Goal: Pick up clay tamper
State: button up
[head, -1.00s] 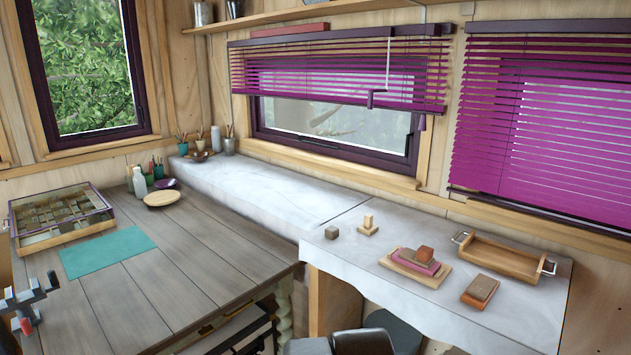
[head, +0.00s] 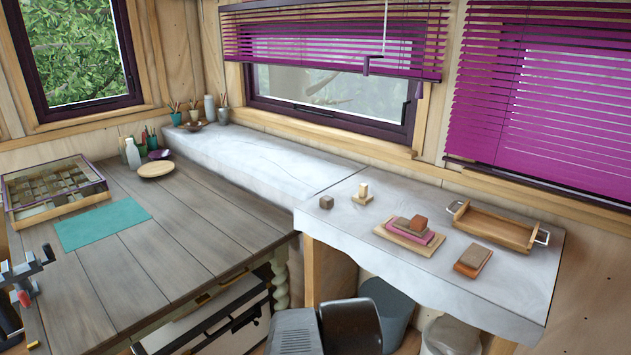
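A small pale wooden piece (head: 363,193), with an upright post on a flat base, stands on the left part of the right-hand white counter (head: 420,272). It looks like the clay tamper, though it is small in view. A small dark cube (head: 326,202) sits to its left, apart from it. My gripper is not in view.
Stacked boards and blocks (head: 410,231), a brown-and-orange block pair (head: 473,260) and a wooden tray with metal handles (head: 496,228) lie further right. A dark chair (head: 350,323) and bins (head: 388,305) stand below the counter. A plank table (head: 150,270) fills the left.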

aim_at(362, 197)
jog(key=i+l+u, duration=0.35)
jog(key=i+l, duration=0.35)
jog(key=i, duration=0.2)
jog(key=i+l+u, duration=0.4)
jog(key=i+l, duration=0.4)
jog(key=l, duration=0.1)
